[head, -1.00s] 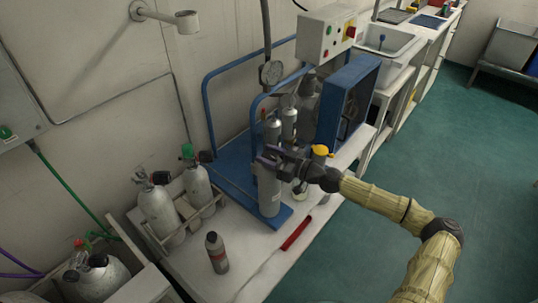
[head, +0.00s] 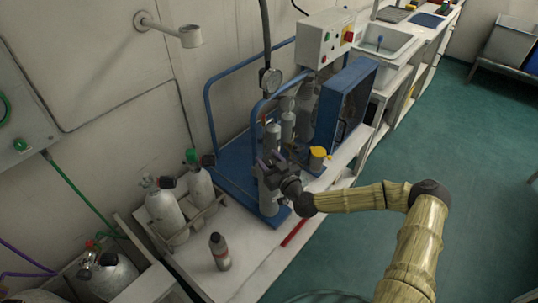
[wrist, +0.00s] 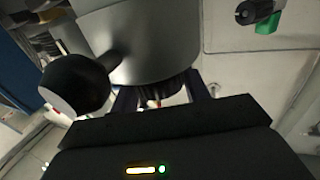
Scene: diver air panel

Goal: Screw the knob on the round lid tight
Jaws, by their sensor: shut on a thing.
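My gripper (head: 270,163) is at the top of the tall grey cylinder (head: 267,198) at the front of the blue stand. In the wrist view, a wide grey round body (wrist: 165,45), likely the lid, fills the upper middle. A short arm on it ends in a black ball (wrist: 75,85). The two dark fingers, which show in the wrist view (wrist: 163,98), stand below this body, either side of a dark ribbed piece (wrist: 180,86), which looks like the knob. They are shut on it. Most of the knob is hidden behind the gripper body.
The blue stand (head: 227,168) has tall rails and a gauge (head: 270,80). A yellow-topped canister (head: 318,156) stands right of my gripper. Grey cylinders (head: 168,212) sit in a rack at left. A small bottle (head: 219,250) stands in front. The green floor at right is clear.

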